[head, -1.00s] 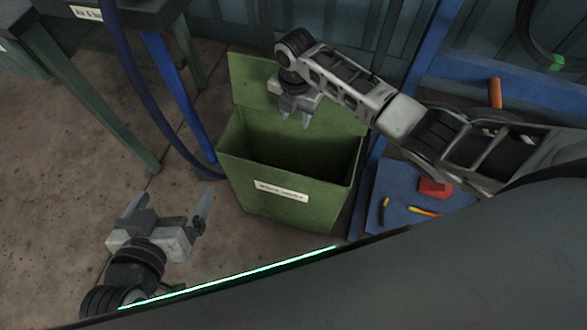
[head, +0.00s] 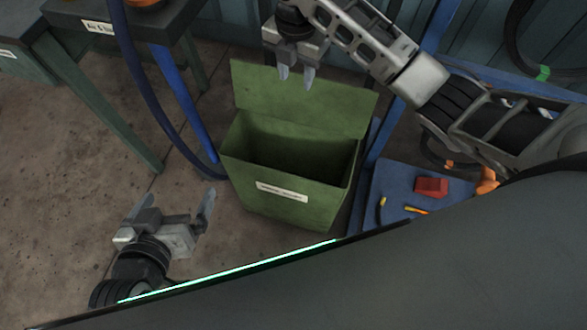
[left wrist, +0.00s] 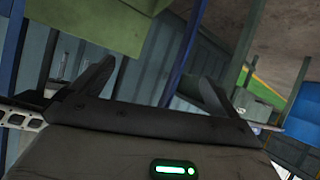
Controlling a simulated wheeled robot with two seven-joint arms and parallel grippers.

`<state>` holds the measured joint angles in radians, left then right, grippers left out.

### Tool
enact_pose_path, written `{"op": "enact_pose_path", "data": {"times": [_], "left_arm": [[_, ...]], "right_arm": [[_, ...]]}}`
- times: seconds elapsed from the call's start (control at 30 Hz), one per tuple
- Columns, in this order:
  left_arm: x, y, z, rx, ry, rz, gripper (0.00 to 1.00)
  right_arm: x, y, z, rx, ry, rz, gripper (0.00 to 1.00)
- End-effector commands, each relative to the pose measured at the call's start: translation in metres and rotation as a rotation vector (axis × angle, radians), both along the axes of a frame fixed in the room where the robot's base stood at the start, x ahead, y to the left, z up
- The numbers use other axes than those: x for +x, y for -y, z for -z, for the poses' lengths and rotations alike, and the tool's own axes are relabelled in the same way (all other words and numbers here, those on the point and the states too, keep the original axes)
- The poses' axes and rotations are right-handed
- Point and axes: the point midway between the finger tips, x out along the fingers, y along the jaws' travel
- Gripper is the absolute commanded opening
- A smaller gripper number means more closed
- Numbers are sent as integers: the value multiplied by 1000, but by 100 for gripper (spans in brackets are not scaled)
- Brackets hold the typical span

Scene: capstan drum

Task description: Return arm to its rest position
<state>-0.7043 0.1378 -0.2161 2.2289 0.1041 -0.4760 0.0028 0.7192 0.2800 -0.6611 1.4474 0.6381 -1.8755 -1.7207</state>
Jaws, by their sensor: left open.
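My left gripper (head: 178,200) is low at the left in the head view, its two fingers spread wide with nothing between them. Its fingers also show apart and empty in the left wrist view (left wrist: 153,82). My right arm reaches in from the right, and its gripper (head: 296,76) hangs over the raised back flap of the green bin (head: 275,208). Its fingers point down with a gap between them and hold nothing. The bin stands on the floor between the two grippers, and its dark inside looks empty.
A blue surface (head: 394,192) right of the bin carries a red block (head: 431,187) and small yellow and orange items. A dark bench (head: 66,70) with a blue leg and a hanging hose stands at left. Open floor (head: 60,180) lies at left.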

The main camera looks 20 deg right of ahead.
Motion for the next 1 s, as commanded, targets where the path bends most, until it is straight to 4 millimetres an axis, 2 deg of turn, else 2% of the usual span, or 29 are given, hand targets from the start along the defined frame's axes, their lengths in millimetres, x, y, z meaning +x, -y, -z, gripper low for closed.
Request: {"op": "enact_pose_path", "data": {"times": [0.43,0.57,0.67,0.8,0.9,1.0], "left_arm": [[0,0,0,1,0,-1,100],[0,0,-2,1,0,-2,100],[0,-1,-7,3,0,-1,100],[-1,-1,-13,10,-8,-1,100],[-4,-2,-12,18,-23,-1,100],[-5,-3,-14,25,-32,0,100]], "right_arm": [[0,0,0,0,0,0,40],[-5,-6,8,25,13,40,40],[-18,-21,29,102,49,167,40],[-47,-49,62,297,122,508,40],[-72,-60,74,457,159,801,40],[-97,-61,76,616,181,1097,40]]}}
